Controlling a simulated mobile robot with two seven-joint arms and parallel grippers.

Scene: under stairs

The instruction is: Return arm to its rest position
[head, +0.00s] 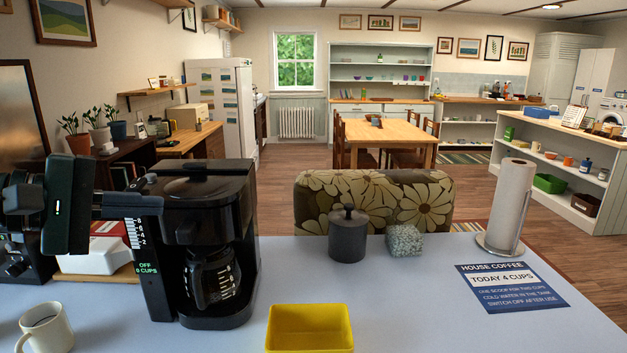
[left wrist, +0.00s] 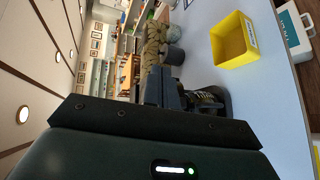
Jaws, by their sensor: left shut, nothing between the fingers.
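My left gripper (head: 150,207) comes in from the left in the head view, its dark fingers pointing right. The fingers are shut with nothing visible between them. They overlap the upper left side of the black coffee maker (head: 205,185) in the picture; I cannot tell whether they touch it. In the left wrist view the gripper (left wrist: 157,88) shows with the coffee maker's carafe (left wrist: 210,100) just beyond it. The glass carafe sits in the coffee maker, whose side panel reads "OFF 0 CUPS". My right gripper is not in view.
On the blue-grey counter stand a white mug (head: 45,330), a yellow bin (head: 309,330), a dark lidded canister (head: 348,238), a speckled block (head: 403,240), a paper towel roll (head: 512,205) and a coffee sign (head: 511,287). The counter's front right is clear.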

